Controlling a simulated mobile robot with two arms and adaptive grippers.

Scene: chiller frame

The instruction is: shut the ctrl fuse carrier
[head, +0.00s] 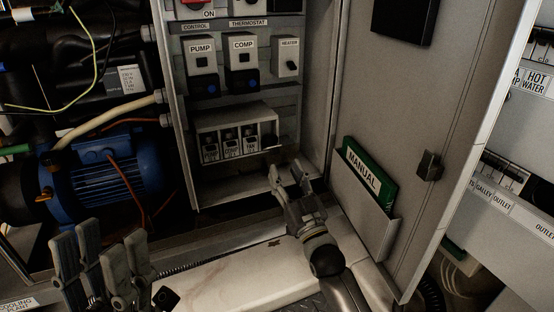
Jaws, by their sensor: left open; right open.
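The fuse block (237,125) is a grey box low in the open cabinet. Three fuse carriers show side by side in its front, with small labels that seem to read PUMP, COMP and FAN. I cannot read a CTRL label. My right gripper (288,174) is open and empty, close below and right of the block. My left gripper (100,255) is open at the lower left, away from the cabinet.
The cabinet door (400,130) stands open on the right, with a green manual (369,175) in its pocket. PUMP (202,60), COMP (241,60) and HEATER (287,60) controls sit above the block. A blue motor (105,170) stands left of the cabinet.

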